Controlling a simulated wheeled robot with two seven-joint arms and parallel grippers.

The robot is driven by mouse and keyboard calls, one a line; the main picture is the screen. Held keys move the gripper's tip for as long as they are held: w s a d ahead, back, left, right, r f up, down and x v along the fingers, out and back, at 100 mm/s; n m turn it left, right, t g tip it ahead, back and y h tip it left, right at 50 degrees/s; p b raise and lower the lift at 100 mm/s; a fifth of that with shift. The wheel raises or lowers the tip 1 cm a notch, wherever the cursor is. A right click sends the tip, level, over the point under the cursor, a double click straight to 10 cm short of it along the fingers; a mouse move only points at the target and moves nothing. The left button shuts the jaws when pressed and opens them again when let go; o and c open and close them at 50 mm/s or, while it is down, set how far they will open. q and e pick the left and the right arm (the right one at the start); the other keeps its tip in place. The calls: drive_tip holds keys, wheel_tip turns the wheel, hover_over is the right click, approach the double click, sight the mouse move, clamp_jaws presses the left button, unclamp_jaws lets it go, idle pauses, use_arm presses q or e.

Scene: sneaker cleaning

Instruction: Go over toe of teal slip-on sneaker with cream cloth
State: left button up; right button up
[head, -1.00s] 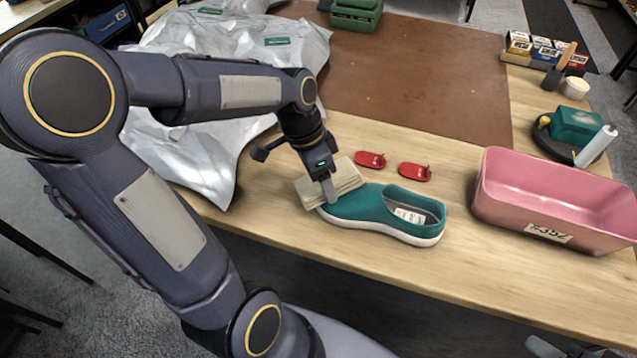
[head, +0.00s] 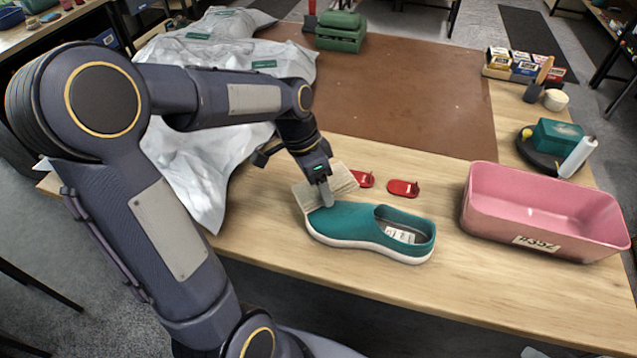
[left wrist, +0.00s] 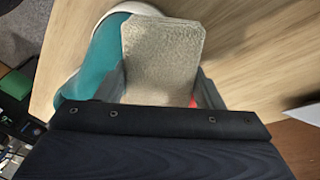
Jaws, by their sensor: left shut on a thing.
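The teal slip-on sneaker (head: 352,222) stands upright on the wooden table, its toe to the left and its opening to the right. My left gripper (head: 327,200) is shut on the folded cream cloth (head: 340,180), at the toe end of the sneaker. The cloth lies against or just above the toe; contact is hard to tell. In the left wrist view the cloth (left wrist: 160,55) sticks out between the fingers, with the teal upper (left wrist: 103,60) and pale sole beside it on the left. My right gripper is not in view.
Two red pieces (head: 403,188) lie just behind the sneaker. A pink bin (head: 545,242) stands to the right. A brown mat (head: 410,95), silvery bags (head: 200,150) and a green box (head: 341,32) are farther back. Bare wood lies in front of the sneaker.

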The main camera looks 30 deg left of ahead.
use_arm(q)
drive_tip(key=shift+p+v, duration=2.15)
drive_tip(key=shift+v, duration=0.85)
drive_tip(key=shift+p+v, duration=1.2)
drive_tip(key=shift+v, duration=0.35)
